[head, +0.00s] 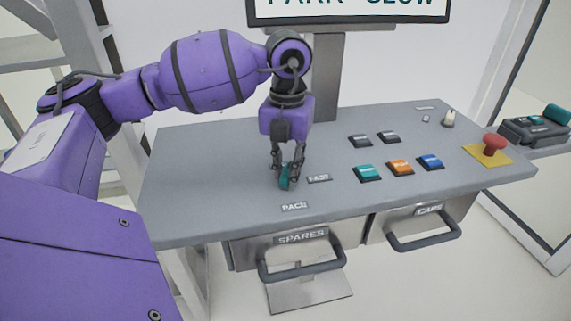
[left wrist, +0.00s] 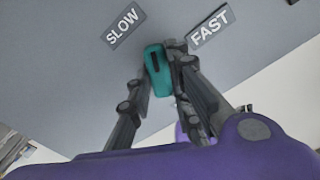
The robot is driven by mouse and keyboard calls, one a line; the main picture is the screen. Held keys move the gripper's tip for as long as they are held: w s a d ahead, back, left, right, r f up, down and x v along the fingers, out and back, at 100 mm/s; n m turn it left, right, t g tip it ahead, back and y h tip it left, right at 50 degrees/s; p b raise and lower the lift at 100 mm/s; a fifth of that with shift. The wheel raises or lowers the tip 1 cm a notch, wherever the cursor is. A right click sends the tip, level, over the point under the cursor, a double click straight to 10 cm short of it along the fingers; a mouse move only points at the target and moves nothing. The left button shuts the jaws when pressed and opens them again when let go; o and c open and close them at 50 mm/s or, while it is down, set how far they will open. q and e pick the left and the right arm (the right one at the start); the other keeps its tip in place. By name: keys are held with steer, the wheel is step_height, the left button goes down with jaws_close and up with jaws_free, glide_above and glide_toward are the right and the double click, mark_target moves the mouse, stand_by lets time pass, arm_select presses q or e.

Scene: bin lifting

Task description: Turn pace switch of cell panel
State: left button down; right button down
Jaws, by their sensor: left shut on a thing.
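The pace switch (head: 286,180) is a teal knob with a dark line on it, on the left part of the grey cell panel (head: 215,185). My left gripper (head: 287,178) points down over it with its fingers shut on the knob. The left wrist view shows the teal knob (left wrist: 155,70) between the fingers of the left gripper (left wrist: 158,82). The knob's dark line lies between the SLOW label (left wrist: 123,25) and the FAST label (left wrist: 210,27). In the head view the FAST label (head: 319,178) is right of the knob and the PACE label (head: 294,206) in front. My right gripper is not in view.
Teal (head: 366,172), orange (head: 399,167) and blue (head: 430,161) buttons sit right of the switch. A red mushroom button (head: 494,144) is at the right end. A sign (head: 350,8) stands behind. Drawers SPARES (head: 303,238) and CAPS (head: 429,210) are below.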

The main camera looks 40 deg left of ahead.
mark_target(287, 171)
arm_select(q)
steer(key=n+p, duration=0.1)
steer(key=n, duration=0.4)
steer(key=shift+p, duration=0.35)
steer(key=shift+n, duration=0.3)
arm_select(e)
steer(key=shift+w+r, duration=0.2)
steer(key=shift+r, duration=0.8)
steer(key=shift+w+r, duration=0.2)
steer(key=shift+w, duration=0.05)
arm_select(q)
steer(key=c, duration=1.6)
jaws_free()
step_height(287, 171, up, 12)
